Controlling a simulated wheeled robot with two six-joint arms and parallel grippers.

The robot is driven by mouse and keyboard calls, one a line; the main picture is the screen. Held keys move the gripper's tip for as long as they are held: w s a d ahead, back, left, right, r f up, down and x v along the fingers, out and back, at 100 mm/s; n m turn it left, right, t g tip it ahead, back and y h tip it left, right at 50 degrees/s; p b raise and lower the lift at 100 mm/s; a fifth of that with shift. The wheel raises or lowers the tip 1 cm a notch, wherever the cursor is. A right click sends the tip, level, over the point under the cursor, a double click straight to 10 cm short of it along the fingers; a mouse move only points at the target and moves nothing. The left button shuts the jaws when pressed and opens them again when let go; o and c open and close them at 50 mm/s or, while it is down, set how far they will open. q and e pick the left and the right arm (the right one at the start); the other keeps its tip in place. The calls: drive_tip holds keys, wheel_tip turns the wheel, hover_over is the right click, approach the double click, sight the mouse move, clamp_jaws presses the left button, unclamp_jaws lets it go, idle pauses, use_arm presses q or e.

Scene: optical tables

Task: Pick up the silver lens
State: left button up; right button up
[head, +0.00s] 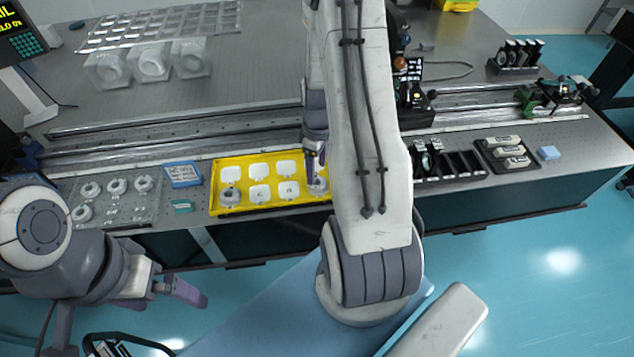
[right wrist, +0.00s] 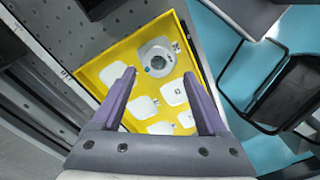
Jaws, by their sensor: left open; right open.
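A yellow tray (head: 213,207) with white slots lies on the table and shows in the right wrist view too (right wrist: 88,72). Another round part (head: 318,186) is at the tray's right end, partly hidden by my right gripper. My right gripper (head: 316,160) is open above the right part of the tray; in the right wrist view its fingers (right wrist: 160,105) are spread with nothing between them. My left gripper (head: 180,291) is open and empty, in front of the table.
A clear plate (head: 118,213) with several round parts lies left of the tray, beside a blue box (head: 182,174). A black rack (head: 450,168) and a dark tray (head: 490,162) stand to the right. Rails run behind the tray.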

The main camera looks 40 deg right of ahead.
sight(317, 182)
drive_tip(key=shift+f+p, duration=0.55)
drive_tip(key=shift+f, duration=2)
clamp_jaws()
drive_tip(key=shift+r, duration=0.1)
